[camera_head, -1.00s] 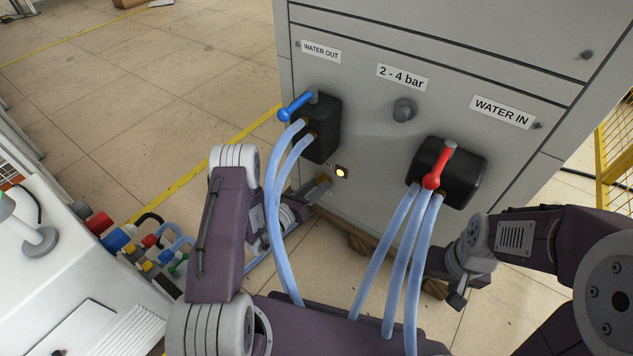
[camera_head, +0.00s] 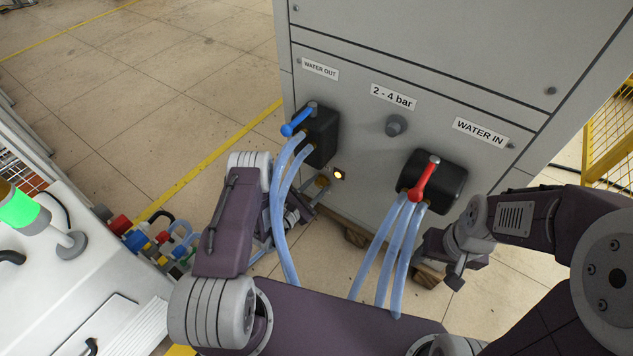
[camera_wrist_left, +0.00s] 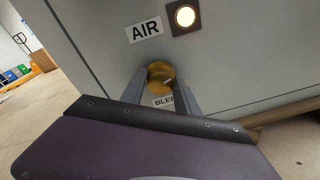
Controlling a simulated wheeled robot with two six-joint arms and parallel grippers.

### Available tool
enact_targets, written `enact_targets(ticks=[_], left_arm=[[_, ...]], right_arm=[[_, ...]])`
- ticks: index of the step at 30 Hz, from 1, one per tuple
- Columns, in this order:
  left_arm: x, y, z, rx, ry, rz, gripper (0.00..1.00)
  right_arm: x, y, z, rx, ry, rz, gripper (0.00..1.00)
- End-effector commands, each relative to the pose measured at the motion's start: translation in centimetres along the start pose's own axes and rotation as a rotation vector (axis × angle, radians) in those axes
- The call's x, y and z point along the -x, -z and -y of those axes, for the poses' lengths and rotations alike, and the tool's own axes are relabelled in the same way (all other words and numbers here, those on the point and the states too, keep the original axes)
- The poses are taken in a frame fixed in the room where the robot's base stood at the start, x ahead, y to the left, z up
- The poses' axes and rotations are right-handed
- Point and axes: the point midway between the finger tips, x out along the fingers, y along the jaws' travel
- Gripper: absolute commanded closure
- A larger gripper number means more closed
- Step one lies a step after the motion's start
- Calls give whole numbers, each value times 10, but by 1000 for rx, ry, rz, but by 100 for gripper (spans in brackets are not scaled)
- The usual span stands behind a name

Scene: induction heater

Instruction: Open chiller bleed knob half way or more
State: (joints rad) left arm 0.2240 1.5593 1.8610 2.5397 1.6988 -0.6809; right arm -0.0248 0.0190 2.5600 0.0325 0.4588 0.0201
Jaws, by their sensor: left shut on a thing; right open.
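The brass bleed knob (camera_wrist_left: 160,72) sits low on the grey cabinet, above a label that reads "BLEE" with its end covered. My left gripper (camera_wrist_left: 163,80) has its two fingers on either side of the knob and is shut on it. In the head view the knob (camera_head: 322,182) shows small, below the blue valve, and my left gripper (camera_head: 311,194) reaches it, partly hidden by hoses and arm. My right gripper (camera_head: 440,262) is open and empty, low in front of the cabinet under the red valve. How far the knob is turned cannot be told.
A blue-handled valve (camera_head: 299,118) and a red-handled valve (camera_head: 425,179) have pale blue hoses (camera_head: 279,225) hanging close to my arms. A lit indicator (camera_head: 339,174) and AIR label (camera_wrist_left: 144,27) are beside the knob. A white machine (camera_head: 50,290) stands at left.

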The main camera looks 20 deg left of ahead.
Motion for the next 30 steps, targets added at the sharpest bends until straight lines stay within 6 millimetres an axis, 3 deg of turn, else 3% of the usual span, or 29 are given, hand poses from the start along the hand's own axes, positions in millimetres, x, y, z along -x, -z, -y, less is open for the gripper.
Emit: enact_targets(ticks=[12,30], left_arm=[[1,-3,1,-382,-25,-30,100],[0,-1,3,-728,-52,-56,100]], right_arm=[[35,4,1,0,0,0,38],[57,6,1,0,0,0,38]])
